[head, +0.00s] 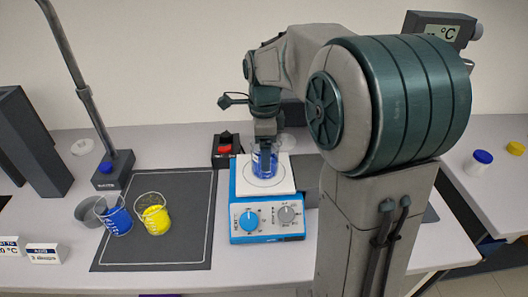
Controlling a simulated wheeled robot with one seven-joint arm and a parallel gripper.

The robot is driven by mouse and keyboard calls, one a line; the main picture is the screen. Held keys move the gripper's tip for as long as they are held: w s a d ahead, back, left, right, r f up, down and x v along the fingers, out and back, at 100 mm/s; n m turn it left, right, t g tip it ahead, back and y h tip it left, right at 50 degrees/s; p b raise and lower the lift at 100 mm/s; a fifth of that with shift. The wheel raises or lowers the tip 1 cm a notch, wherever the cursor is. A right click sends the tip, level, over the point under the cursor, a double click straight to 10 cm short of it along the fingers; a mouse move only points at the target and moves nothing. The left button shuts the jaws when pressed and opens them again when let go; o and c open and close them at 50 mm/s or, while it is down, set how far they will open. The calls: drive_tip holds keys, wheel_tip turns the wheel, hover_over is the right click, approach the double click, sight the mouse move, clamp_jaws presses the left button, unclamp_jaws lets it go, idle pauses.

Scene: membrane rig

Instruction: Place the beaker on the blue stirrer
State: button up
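The blue stirrer (267,225) stands on the bench in the middle of the head view, with a white square top plate (245,187) and two knobs on its front. A clear beaker (264,166) with blue contents appears upright over the middle of the plate. Whether its base touches the plate is hard to tell. My gripper (265,138) points down at the beaker's top and overlaps its rim. The fingers are small and dark here, so their grip on the beaker is unclear.
A beaker with blue contents (118,219) and one with yellow contents (155,220) stand on the dark mat (165,253), beside a grey cup (90,212). A stand pole (85,90) rises at left.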

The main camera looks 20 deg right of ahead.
wheel_tip(320, 180, up, 10)
drive_tip(key=s+f+n+t, duration=0.1)
drive_tip(key=s+f+n, duration=0.4)
drive_tip(key=s+n, duration=0.4)
drive_tip(key=s+f+n+t, duration=0.2)
drive_tip(key=s+f+n, duration=0.4)
drive_tip(key=s+n, duration=0.4)
drive_tip(key=shift+s+n, duration=0.15)
drive_tip(key=shift+n, duration=0.45)
drive_tip(key=shift+f, duration=0.1)
